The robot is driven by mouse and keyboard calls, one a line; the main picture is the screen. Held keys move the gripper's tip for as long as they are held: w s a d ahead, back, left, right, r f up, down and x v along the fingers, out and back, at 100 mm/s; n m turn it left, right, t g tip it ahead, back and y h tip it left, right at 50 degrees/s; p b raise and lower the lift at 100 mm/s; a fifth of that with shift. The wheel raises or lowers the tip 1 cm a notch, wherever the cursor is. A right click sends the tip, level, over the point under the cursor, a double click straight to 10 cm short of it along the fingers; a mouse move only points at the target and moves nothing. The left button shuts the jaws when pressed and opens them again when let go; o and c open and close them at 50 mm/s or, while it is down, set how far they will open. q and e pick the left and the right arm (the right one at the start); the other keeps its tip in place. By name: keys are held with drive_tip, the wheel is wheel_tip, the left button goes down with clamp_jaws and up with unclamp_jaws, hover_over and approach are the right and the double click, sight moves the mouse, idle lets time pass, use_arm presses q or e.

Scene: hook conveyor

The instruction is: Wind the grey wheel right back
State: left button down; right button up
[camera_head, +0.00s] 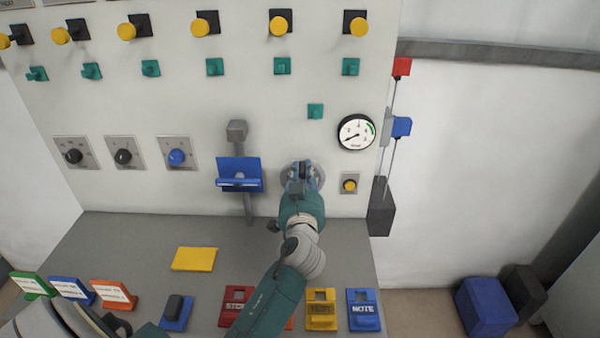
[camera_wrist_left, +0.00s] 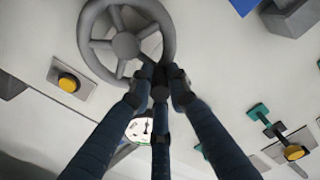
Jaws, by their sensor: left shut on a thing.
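The grey wheel (camera_head: 286,175) is a spoked handwheel on the pale panel, left of and below the round gauge (camera_head: 357,133). In the head view my left gripper (camera_head: 302,172) covers most of it. My right gripper is not in view.
A blue bracket (camera_head: 239,174) on a vertical rail is left of the wheel. A yellow button (camera_head: 349,185) is to its right. Knobs (camera_head: 176,158) are further left.

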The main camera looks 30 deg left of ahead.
use_arm(q)
drive_tip(key=shift+r, duration=0.3)
drive_tip(key=c, duration=1.7)
unclamp_jaws()
drive_tip(key=shift+o, duration=0.2)
drive_tip(key=shift+d+f, duration=0.1)
drive_tip(key=shift+s+d+f, duration=0.1)
drive_tip(key=shift+s, duration=0.05)
drive_tip(key=v, duration=1.1)
drive_tip(key=shift+s, duration=0.3)
